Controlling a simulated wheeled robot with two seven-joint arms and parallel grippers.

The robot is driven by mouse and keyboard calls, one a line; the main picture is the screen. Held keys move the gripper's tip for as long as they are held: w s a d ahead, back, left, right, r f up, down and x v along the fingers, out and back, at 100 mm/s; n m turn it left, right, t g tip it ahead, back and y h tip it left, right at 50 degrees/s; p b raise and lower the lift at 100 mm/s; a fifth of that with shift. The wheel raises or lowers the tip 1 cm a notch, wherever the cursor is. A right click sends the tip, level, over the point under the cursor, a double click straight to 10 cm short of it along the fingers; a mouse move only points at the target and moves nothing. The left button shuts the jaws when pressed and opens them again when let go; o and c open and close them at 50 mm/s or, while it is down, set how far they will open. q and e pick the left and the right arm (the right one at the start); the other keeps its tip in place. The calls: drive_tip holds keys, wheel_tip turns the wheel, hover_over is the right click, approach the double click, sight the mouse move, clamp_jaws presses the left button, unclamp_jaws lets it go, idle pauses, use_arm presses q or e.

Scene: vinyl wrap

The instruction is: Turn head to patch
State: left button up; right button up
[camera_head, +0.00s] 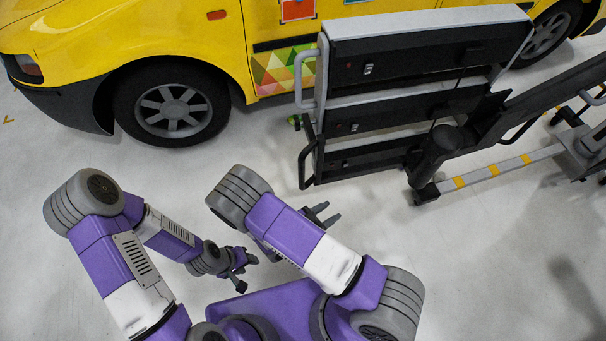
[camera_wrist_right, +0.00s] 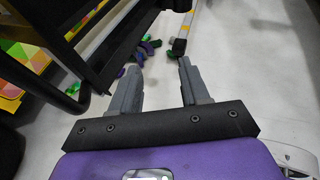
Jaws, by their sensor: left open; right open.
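A yellow van (camera_head: 120,45) stands across the top of the head view. Its lower door carries a patch of many-coloured triangles (camera_head: 283,68), with its right side hidden behind a dark rack. My left gripper (camera_head: 246,272) is open, apart from the van, above the floor. My right gripper (camera_head: 329,213) is open, below the rack; its spread fingers also show in the right wrist view (camera_wrist_right: 160,68), with nothing between them.
The dark rack (camera_head: 395,65) with light edges and handles stands before the van, on a wheeled stand with a yellow-striped leg (camera_head: 495,168). Several green and purple pieces (camera_wrist_right: 150,45) lie on the floor in the right wrist view. The floor at lower right is clear.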

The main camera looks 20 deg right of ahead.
sight(300, 174)
drive_tip(key=w+a+r+n+t+y, duration=0.35)
drive_tip(key=w+a+n+t, duration=0.25)
drive_tip(key=w+a+t, duration=0.25)
drive_tip(key=shift+t+h, duration=0.35)
drive_tip(key=shift+h, duration=0.1)
drive_tip(key=x, duration=0.2)
drive_tip(key=b+x, duration=0.1)
drive_tip(key=r+b+x, duration=0.1)
drive_tip(key=x, duration=0.1)
drive_tip(key=shift+w+d, duration=0.25)
drive_tip(key=shift+d, duration=0.05)
drive_tip(key=shift+w+d, duration=0.35)
drive_tip(key=shift+w, duration=0.2)
clamp_jaws()
